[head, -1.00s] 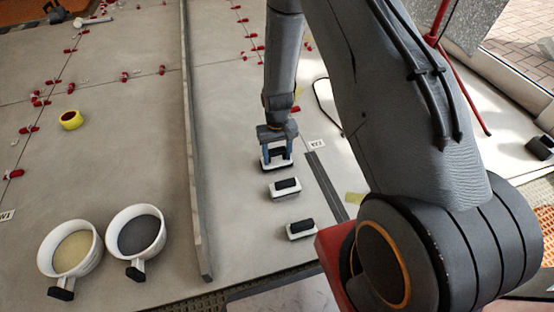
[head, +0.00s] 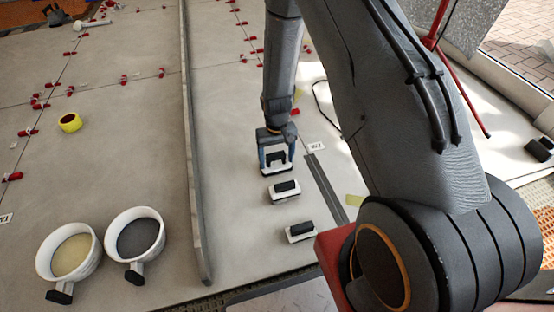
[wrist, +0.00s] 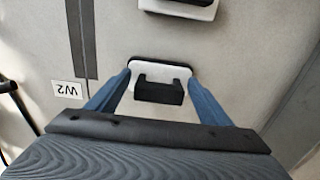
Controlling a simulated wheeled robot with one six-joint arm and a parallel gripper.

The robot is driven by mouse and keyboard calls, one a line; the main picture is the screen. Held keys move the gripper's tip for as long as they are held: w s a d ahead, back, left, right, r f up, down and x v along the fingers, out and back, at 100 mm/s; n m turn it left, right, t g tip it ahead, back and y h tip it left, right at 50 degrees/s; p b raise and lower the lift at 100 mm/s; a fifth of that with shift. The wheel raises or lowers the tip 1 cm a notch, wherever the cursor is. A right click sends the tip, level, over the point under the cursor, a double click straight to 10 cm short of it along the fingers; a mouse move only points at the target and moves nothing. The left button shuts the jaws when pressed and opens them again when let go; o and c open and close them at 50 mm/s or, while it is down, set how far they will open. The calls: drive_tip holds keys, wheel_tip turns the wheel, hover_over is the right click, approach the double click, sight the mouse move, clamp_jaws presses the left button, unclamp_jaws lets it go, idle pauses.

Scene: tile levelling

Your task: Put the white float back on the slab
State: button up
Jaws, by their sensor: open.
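Three white floats with black handles sit in a row on the grey slab (head: 235,250). The far float (head: 277,172) lies flat on the slab between the fingers of my gripper (head: 276,163). In the wrist view, my gripper (wrist: 158,92) is open, with one blue finger on each side of this float (wrist: 140,69) and its black handle. I cannot tell whether the fingertips touch it. The middle float (head: 285,195) and the near float (head: 300,236) stand free, nearer the front edge. One neighbouring float (wrist: 180,9) shows at the wrist view's top edge.
A long grey straightedge bar (head: 190,150) runs left of the floats. Two white cups (head: 90,262) (head: 157,247) with dark handles stand front left. A yellow ring (head: 70,122) and several red clips lie on the tiles. A W2 label (wrist: 67,90) lies beside the far float.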

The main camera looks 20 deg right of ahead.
wheel_tip(320, 180, up, 12)
drive_tip(key=f+p, duration=0.1)
drive_tip(key=p, duration=0.5)
drive_tip(key=s+a+r+n, duration=0.2)
drive_tip(key=s+a+r, duration=0.3)
drive_tip(key=a+r, duration=0.45)
drive_tip(key=s+a+r+n, duration=0.1)
drive_tip(key=s+a+r, duration=0.5)
drive_tip(key=r, duration=0.7)
drive_tip(key=s+a+r+n, duration=0.1)
drive_tip(key=s+r, duration=0.3)
drive_tip(key=s, duration=0.4)
drive_tip(key=s+a+r+n+y, duration=0.1)
drive_tip(key=s+r, duration=0.3)
drive_tip(key=s, duration=0.4)
drive_tip(key=s+a+r+n, duration=0.2)
drive_tip(key=s+a+r, duration=0.1)
drive_tip(key=s, duration=0.5)
drive_tip(key=shift+a+r+n, duration=0.3)
drive_tip(key=shift+r, duration=0.45)
drive_tip(key=shift+r, duration=0.15)
